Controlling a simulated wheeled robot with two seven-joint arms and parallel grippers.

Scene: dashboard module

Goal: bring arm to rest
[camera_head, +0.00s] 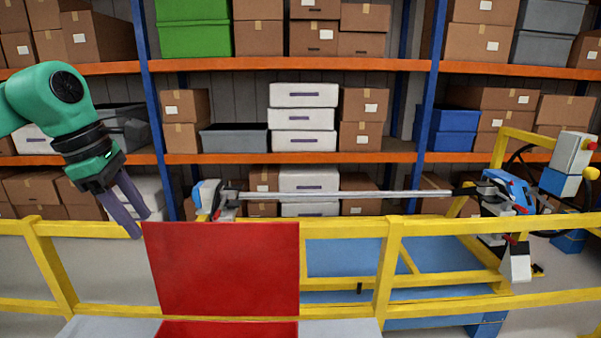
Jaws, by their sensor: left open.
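My left arm is green with black joints and comes in from the left in the head view. My left gripper (137,213) has purple-grey fingers that point down and to the right. It is open, and I see nothing between the fingers. The fingertips appear beside the upper left corner of a red panel (222,265), near the yellow rail; I cannot tell whether they touch. A long metal bar (345,195) runs level behind the rail, with clamp-like ends at left and right. My right gripper is not in view.
A yellow frame (392,260) crosses the foreground. A blue and black unit (505,190) with a steering wheel stands at the right. Shelves with cardboard boxes (258,38), white boxes and blue bins fill the back. The space above the bar looks clear.

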